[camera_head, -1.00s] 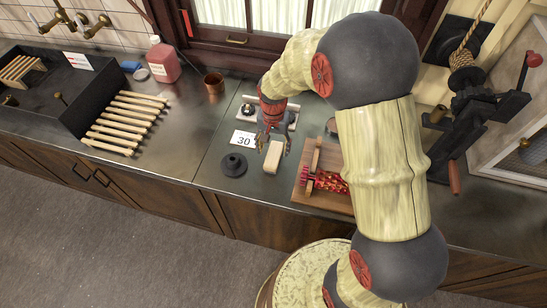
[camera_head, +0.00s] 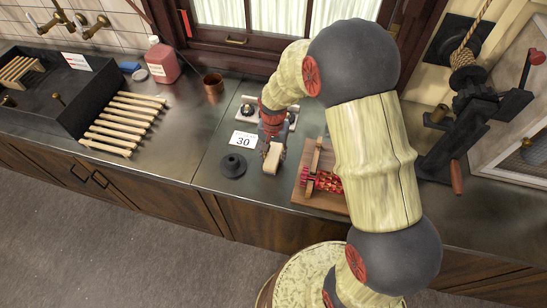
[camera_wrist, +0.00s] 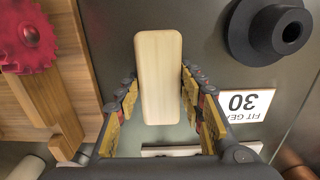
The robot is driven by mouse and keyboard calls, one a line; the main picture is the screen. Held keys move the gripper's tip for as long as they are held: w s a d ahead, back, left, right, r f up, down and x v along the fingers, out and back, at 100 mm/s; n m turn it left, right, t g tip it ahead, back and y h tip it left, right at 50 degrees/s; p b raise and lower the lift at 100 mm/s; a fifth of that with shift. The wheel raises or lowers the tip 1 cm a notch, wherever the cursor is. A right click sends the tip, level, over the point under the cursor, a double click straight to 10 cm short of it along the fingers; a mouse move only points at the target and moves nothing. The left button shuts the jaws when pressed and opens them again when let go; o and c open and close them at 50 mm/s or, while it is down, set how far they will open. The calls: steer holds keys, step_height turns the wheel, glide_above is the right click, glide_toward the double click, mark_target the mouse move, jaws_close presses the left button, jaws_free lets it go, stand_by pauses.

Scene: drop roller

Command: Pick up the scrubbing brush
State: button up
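A pale wooden block, the likely scrubbing brush (camera_head: 275,158), lies on the steel counter right of a dark flanged ring. No bristles show. In the wrist view the block (camera_wrist: 158,75) is upright in the picture, long and round-cornered, between my two fingers. My gripper (camera_head: 268,150) is lowered over it, pointing down. In the wrist view, my gripper (camera_wrist: 158,85) has one finger on each side of the block, with narrow gaps that look open. Whether the fingertips touch it is hard to tell.
The dark flanged ring (camera_head: 232,165) and a "30" card (camera_head: 243,139) lie left of the block. A wooden board (camera_head: 315,195) with red gears is close on the right. A copper cup (camera_head: 213,85) and a slatted wooden rack (camera_head: 126,123) stand further left.

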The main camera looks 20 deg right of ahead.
mark_target(274, 154)
steer(key=c, duration=0.6)
steer(key=shift+c, duration=0.5)
steer(key=shift+r, duration=0.1)
steer(key=shift+r, duration=0.5)
step_height(274, 154, up, 2)
steer(key=shift+r+p, duration=0.25)
steer(key=shift+p, duration=0.35)
steer(key=s+r, duration=0.1)
steer(key=r, duration=0.1)
steer(key=s+r+p, duration=0.1)
steer(key=s, duration=0.1)
steer(key=s+r, duration=0.1)
steer(key=r, duration=0.1)
steer(key=shift+s+a+r, duration=0.35)
steer(key=shift+s+a, duration=0.05)
steer(key=s+a+r+p, duration=0.1)
steer(key=s+r, duration=0.2)
steer(key=s, duration=0.6)
steer(key=shift+a+r, duration=0.15)
steer(key=shift+r, duration=0.15)
